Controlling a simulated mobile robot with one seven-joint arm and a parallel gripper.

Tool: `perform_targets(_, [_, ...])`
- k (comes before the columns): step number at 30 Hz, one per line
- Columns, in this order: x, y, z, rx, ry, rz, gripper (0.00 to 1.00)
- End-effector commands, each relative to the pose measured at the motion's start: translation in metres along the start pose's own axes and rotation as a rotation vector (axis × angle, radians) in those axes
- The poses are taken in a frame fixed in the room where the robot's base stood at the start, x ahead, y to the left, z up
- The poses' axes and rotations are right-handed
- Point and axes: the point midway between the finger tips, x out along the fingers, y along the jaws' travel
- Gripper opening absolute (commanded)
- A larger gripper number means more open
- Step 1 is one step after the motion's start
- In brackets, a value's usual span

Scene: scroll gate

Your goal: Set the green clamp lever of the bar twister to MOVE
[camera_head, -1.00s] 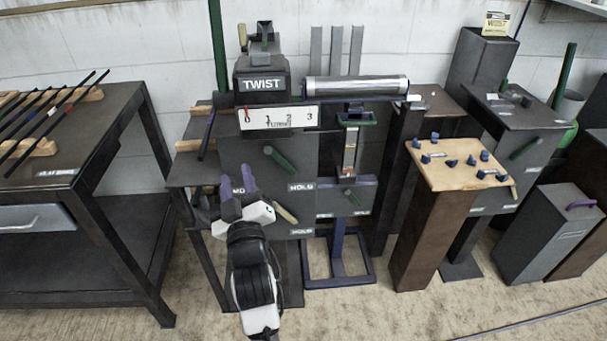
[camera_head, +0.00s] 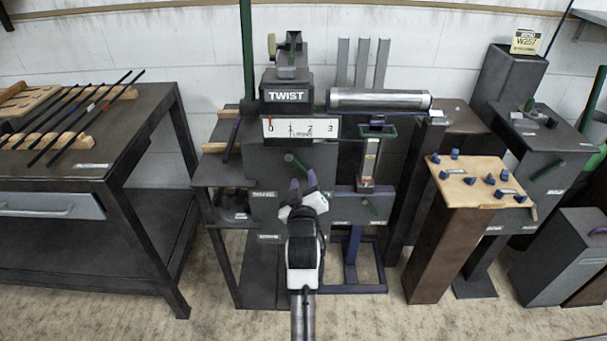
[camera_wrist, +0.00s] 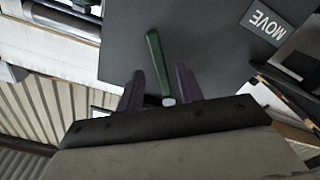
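The bar twister (camera_head: 287,96) stands in the middle of the head view, with a TWIST sign and a 0–3 scale. Its green clamp lever (camera_head: 297,163) is on the dark front panel, slanting down to the right. My gripper (camera_head: 303,181) is just below and in front of it, hiding part of the panel. In the wrist view, the green lever (camera_wrist: 158,60) lies between the two purple fingers of my gripper (camera_wrist: 158,73), with gaps visible on both sides. The fingers are open. A MOVE label (camera_wrist: 267,22) is on the panel at upper right in the wrist view.
A pedestal with blue pegs (camera_head: 481,180) stands further right. A table with dark rods (camera_head: 90,115) is at left. Floor in front is clear.

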Motion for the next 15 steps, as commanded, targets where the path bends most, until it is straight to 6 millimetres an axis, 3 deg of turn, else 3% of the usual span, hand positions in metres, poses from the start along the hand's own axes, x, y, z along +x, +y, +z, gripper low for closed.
perform_targets(6, [0.021, 0.000, 0.000, 0.000, 0.000, 0.000, 0.36])
perform_targets(15, [0.023, 0.000, 0.000, 0.000, 0.000, 0.000, 0.36])
